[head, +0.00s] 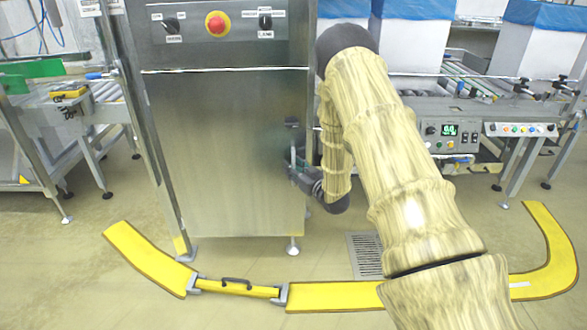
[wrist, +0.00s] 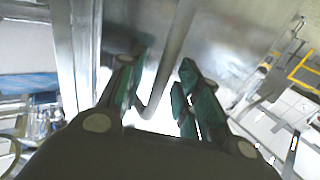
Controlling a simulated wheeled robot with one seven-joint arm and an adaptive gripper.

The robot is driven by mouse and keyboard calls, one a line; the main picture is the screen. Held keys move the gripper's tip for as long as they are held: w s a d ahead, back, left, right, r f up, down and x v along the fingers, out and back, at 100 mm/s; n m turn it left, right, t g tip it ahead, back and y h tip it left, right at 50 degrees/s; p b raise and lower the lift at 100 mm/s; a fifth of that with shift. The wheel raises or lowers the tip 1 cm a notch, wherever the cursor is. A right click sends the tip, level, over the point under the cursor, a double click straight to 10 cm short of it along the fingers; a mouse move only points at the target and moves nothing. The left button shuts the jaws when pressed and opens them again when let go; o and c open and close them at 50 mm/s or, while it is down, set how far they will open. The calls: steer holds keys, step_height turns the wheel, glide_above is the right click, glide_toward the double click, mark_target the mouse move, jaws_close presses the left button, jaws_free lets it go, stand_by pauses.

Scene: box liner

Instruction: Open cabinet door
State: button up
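The cabinet door (head: 215,150) is a brushed steel front below the control panel and appears closed. Its vertical bar handle (head: 293,148) is near the door's right edge, partly hidden by my gripper. My gripper (head: 296,172) is at the handle's lower part, reaching in from the right. In the wrist view the handle (wrist: 176,50) runs as a slanted bar and bends near its lower end. There my gripper (wrist: 160,78) has its dark green fingers apart, one on each side of the bar, with gaps showing. Whether either finger touches the bar is unclear.
The cabinet's upper panel carries a red emergency button (head: 217,24) and black knobs. A yellow floor strip (head: 335,296) curves around the front. A roller conveyor (head: 455,100) with blue-lined boxes (head: 530,45) stands at right, another conveyor (head: 50,110) at left.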

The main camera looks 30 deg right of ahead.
steer(key=shift+w, duration=0.1)
jaws_close()
steer(key=shift+a, duration=0.1)
